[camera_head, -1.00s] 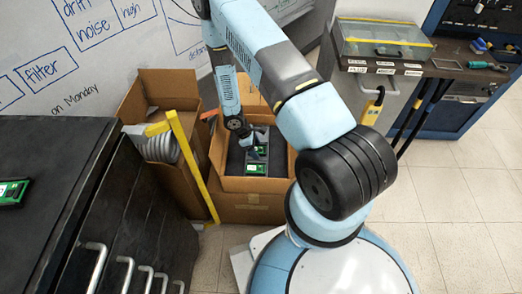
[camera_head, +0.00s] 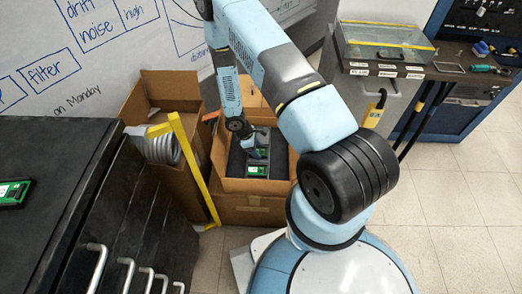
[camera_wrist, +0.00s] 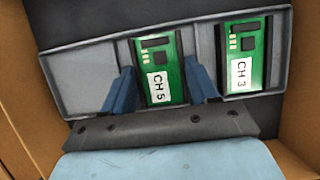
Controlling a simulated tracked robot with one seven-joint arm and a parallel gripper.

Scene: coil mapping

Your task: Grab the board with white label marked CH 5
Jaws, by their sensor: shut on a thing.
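The green board with the white label CH 5 (camera_wrist: 160,70) sits in a grey tray (camera_wrist: 85,77) in the wrist view. My gripper (camera_wrist: 160,85) has its two blue fingers on either side of this board, shut on its edges. The board still lies at the tray's level. A second green board, labelled CH 3 (camera_wrist: 241,60), lies to its right in the same tray. In the head view my gripper (camera_head: 257,152) reaches down into the cardboard box and mostly hides the CH 5 board. One green board (camera_head: 257,171) shows just below it there.
The cardboard box (camera_head: 255,186) has walls close around the tray. A yellow post (camera_head: 196,170) and another box with grey coils (camera_head: 162,150) stand to the left. Another green board (camera_head: 14,193) lies on the black cabinet (camera_head: 60,150). A workbench (camera_head: 440,72) stands at the right.

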